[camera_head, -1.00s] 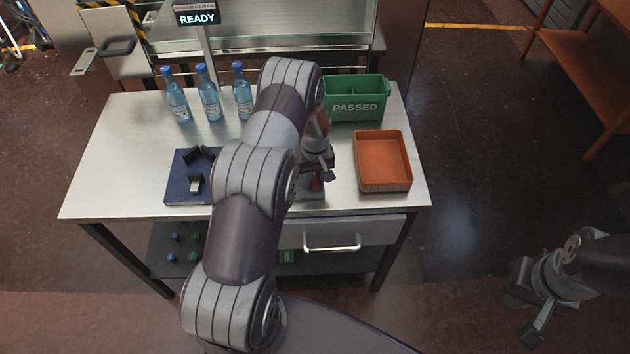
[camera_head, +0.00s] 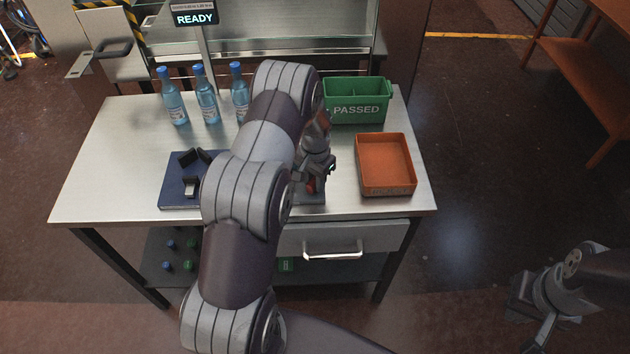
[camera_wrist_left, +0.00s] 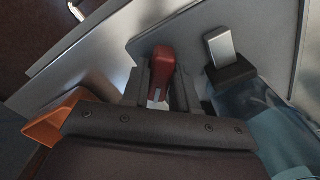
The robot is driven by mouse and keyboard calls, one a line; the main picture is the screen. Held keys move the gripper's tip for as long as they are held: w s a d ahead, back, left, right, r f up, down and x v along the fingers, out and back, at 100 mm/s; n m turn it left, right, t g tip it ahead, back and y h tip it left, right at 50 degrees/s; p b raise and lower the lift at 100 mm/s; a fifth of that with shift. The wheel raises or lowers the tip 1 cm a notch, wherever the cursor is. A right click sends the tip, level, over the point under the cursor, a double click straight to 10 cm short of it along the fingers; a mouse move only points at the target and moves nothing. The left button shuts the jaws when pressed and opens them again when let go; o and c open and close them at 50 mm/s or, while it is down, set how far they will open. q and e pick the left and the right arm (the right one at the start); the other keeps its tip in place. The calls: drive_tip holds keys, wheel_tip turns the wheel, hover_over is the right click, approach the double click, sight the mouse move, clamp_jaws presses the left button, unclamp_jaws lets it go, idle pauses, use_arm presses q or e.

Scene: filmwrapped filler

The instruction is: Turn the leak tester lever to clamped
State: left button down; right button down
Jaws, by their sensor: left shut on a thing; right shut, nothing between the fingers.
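The leak tester stands near the table's front, mostly hidden behind my left arm; its grey base (camera_head: 312,199) shows below the gripper. Its red lever (camera_head: 311,186) is partly visible there. In the left wrist view the red lever handle (camera_wrist_left: 162,66) sits between the fingers of my left gripper (camera_wrist_left: 160,92), which is shut on it. A blue bottle (camera_wrist_left: 262,118) lies to the right in that view, beside a dark block with a silver tab (camera_wrist_left: 221,46). My left gripper also shows in the head view (camera_head: 315,178). My right gripper (camera_head: 540,334) is shut and empty, off the table at lower right.
Several blue bottles (camera_head: 206,95) stand at the table's back left. A dark blue board with black blocks (camera_head: 172,198) lies at front left. A green PASSED bin (camera_head: 355,108) and an orange tray (camera_head: 402,191) stand at right. A screen (camera_head: 195,18) reads READY.

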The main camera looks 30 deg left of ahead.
use_arm(q)
drive_tip(key=shift+w+r+m, duration=0.15)
drive_tip(key=shift+m, duration=0.45)
drive_tip(key=c, duration=1)
unclamp_jaws()
drive_tip(key=shift+o, duration=0.2)
drive_tip(key=shift+r+b, duration=0.35)
wheel_tip(320, 180, up, 12)
drive_tip(key=b, duration=0.2)
